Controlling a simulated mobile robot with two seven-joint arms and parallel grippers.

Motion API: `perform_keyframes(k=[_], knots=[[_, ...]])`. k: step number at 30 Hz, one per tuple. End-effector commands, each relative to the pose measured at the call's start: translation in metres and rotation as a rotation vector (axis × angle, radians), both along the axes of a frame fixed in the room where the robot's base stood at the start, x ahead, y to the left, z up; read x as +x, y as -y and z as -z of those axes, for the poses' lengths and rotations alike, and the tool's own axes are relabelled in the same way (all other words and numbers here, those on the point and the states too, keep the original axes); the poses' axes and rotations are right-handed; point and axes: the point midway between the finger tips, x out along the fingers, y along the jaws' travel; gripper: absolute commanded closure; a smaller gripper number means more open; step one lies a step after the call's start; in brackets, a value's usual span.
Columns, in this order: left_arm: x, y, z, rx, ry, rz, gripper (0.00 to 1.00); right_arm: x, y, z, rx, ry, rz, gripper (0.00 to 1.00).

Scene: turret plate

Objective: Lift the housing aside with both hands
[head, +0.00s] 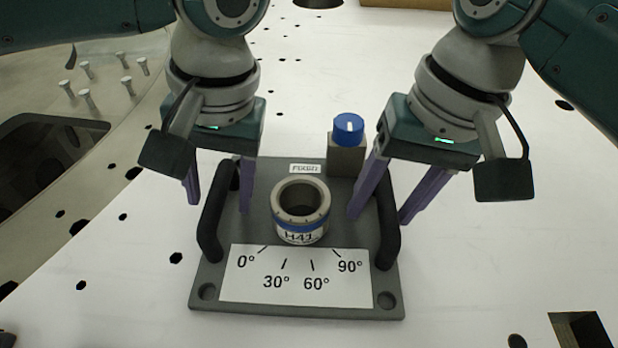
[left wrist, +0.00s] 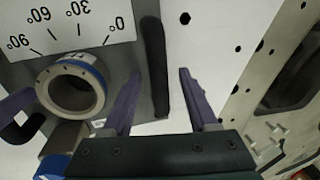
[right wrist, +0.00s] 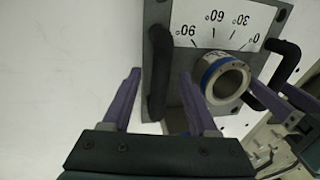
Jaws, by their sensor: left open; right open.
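A grey plate (head: 260,304) lies on the table with a black upright handle on each side. A grey ring-shaped housing (head: 301,236), with a blue band and a label reading H41, stands on it behind a white angle scale (head: 300,290). My left gripper (head: 218,207) is open, its purple fingers on either side of the left handle (head: 211,235); the left wrist view shows this handle (left wrist: 156,70) between them. My right gripper (head: 378,218) is open around the right handle (head: 387,240), which also shows in the right wrist view (right wrist: 159,70). Neither gripper visibly clamps its handle.
A blue knob (head: 348,128) on a grey block stands at the plate's back right, near my right gripper's inner finger. A label (head: 305,168) lies behind the housing. Several pegs (head: 95,80) stand at the far left. The white perforated table is clear to the right.

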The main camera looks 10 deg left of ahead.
Motion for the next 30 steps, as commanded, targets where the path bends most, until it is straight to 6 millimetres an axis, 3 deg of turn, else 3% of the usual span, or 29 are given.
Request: perform_keyframes(k=[2, 18, 30], knots=[[-0.0001, 0.0001, -0.0001, 0.000, 0.000, 0.000, 0.41, -0.0001, -0.0001, -0.0001, 0.000, 0.000, 0.000, 0.41], [0.0000, 0.0001, -0.0004, 0.000, 0.000, 0.000, 1.00, 0.0000, 0.0001, -0.0005, 0.000, 0.000, 0.000, 1.00], [0.0000, 0.0001, -0.0005, 0.000, 0.000, 0.000, 1.00, 0.0000, 0.0001, -0.0006, 0.000, 0.000, 0.000, 1.00]])
